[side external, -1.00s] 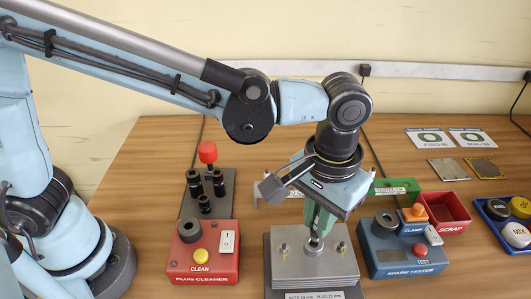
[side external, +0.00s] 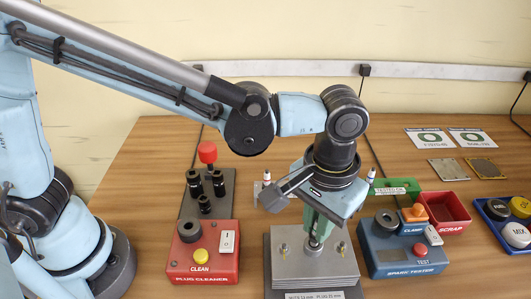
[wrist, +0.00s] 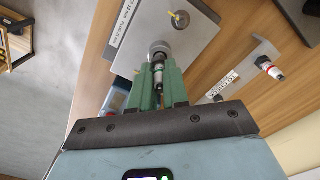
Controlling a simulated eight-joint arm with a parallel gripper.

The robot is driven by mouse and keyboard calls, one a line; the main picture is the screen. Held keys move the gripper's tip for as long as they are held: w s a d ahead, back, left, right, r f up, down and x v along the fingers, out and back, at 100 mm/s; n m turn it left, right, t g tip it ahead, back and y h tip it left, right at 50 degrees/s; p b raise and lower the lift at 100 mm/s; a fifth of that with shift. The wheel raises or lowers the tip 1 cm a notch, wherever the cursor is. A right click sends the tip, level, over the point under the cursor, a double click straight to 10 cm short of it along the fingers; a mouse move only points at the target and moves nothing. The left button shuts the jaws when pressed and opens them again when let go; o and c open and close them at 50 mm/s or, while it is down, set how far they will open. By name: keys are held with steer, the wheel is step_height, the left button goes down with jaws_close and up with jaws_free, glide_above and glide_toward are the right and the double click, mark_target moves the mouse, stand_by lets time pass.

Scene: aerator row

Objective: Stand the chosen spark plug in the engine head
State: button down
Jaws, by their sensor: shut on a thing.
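My gripper (side external: 315,243) points down over the engine head (side external: 290,271), a grey plated block at the front centre. Its green fingers are shut on a spark plug (wrist: 158,68), which shows between them in the wrist view. The plug's far end is in line with a round opening (wrist: 160,49) on the engine head; I cannot tell how deep it sits. Two more plugs stand behind my gripper, one on the left (side external: 267,178) and one on the right (side external: 371,176). In the wrist view one stands on a pale rack (wrist: 252,52).
The red plug cleaner (side external: 180,268) stands left of the engine head, with black sockets behind it. The blue spark tester (side external: 385,262) stands close on the right. A green tray (side external: 400,187) and a red scrap bin (side external: 448,208) lie behind it.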

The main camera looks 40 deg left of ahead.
steer(key=shift+f, duration=0.4)
steer(key=c, duration=1)
jaws_free()
steer(key=shift+c, duration=0.2)
steer(key=shift+r, duration=0.1)
steer(key=shift+r, duration=3.45)
